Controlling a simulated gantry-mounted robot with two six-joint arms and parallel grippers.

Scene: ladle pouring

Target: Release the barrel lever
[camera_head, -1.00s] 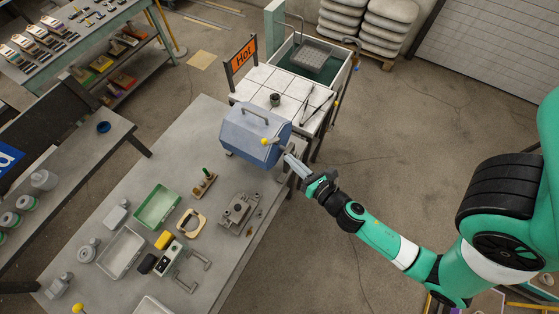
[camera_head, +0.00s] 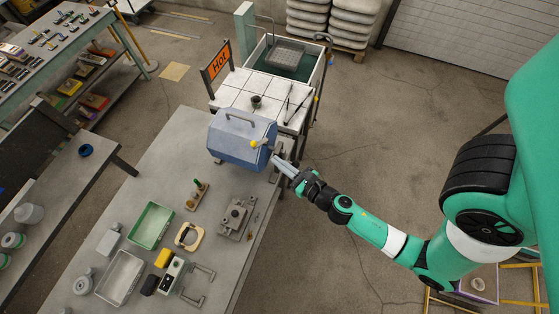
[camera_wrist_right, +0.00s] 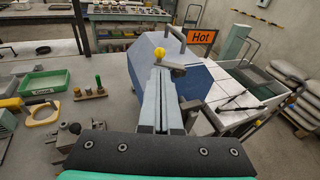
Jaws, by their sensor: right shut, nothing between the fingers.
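The blue faceted barrel (camera_head: 238,138) sits at the far end of the grey workbench, with a grey handle on top. Its lever ends in a yellow knob (camera_head: 255,143) on the side towards my right arm. In the right wrist view, my gripper (camera_wrist_right: 161,74) partly covers the barrel. Whether the fingertips touch the barrel or lever, I cannot tell. My left gripper is not in view.
A white-tiled table (camera_head: 273,97) with a "Hot" sign (camera_head: 215,62) stands beyond the barrel, with a water tub (camera_head: 288,68) behind it. A green tray (camera_head: 150,226), a white tray (camera_head: 119,278) and small fixtures lie on the workbench.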

